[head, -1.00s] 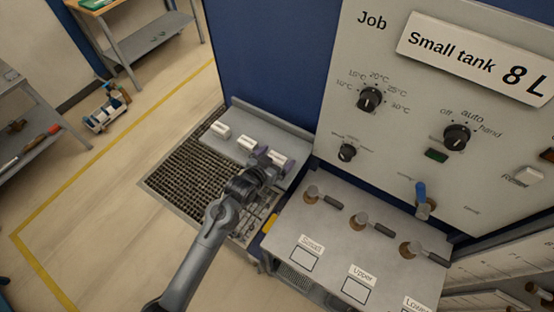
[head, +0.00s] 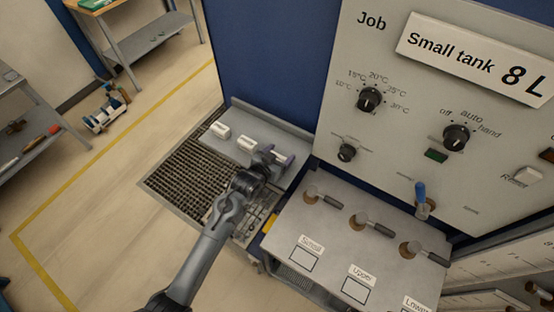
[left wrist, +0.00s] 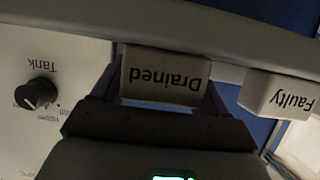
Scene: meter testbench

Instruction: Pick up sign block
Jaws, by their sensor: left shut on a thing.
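A white sign block reading "Drained" (left wrist: 165,78) is between the two fingers of my left gripper (left wrist: 162,95) in the left wrist view, with its lettering upside down. My left gripper (head: 273,157) is shut on this block at the right end of the grey shelf (head: 268,172) in the head view, and largely covers it there. I cannot tell whether the block is clear of the shelf. A second block, "Faulty" (left wrist: 281,95), sits beside it; it also shows in the head view (head: 247,144). A third white block (head: 220,130) stands at the shelf's left end. My right gripper is out of view.
A dark grating (head: 185,165) lies below and left of the shelf. A grey bench with valve handles (head: 345,235) stands close on the right. Behind it rises the control panel with knobs (head: 400,60). The floor (head: 110,210) on the left is open.

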